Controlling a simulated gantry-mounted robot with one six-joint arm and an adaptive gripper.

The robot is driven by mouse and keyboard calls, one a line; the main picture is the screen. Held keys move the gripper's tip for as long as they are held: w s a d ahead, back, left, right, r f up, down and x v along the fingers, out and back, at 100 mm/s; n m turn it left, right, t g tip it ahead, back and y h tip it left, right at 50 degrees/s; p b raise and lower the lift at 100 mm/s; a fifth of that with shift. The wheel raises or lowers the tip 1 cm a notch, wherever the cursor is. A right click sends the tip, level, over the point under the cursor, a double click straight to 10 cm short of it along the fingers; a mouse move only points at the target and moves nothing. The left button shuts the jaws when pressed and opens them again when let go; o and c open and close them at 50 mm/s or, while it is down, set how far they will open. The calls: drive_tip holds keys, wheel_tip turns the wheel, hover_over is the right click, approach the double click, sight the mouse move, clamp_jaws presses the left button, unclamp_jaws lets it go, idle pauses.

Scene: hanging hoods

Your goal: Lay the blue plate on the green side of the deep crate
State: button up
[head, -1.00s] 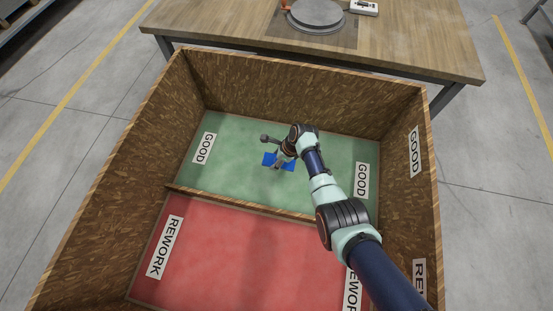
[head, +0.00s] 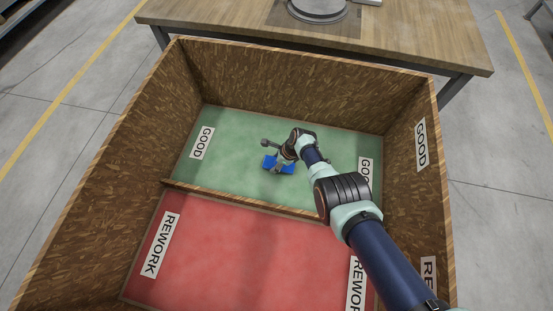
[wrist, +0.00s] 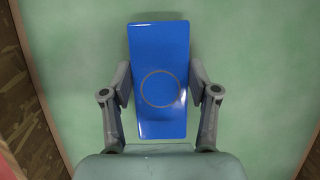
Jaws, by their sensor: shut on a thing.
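The blue plate (wrist: 158,60) is a flat rectangle with a thin ring marked on its face. My gripper (wrist: 160,90) is shut on it, one finger against each long side. In the head view the blue plate (head: 270,162) shows inside the deep crate (head: 300,89), over the green side (head: 225,165) marked GOOD. My gripper (head: 281,165) and wrist hide part of it there. I cannot tell whether the plate touches the green floor.
A low wooden divider (head: 245,203) separates the green side from the red side (head: 230,250), marked REWORK. High crate walls stand around both. A wooden table (head: 420,40) with a round grey disc (head: 318,8) stands behind the crate. The green floor around the plate is clear.

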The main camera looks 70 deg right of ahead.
drive_tip(key=o, duration=1.3)
drive_tip(key=shift+o, duration=0.2)
drive_tip(key=shift+s+d+r, duration=0.1)
drive_tip(key=shift+d+r, duration=0.05)
drive_tip(key=shift+r, duration=0.25)
drive_tip(key=v, duration=1.1)
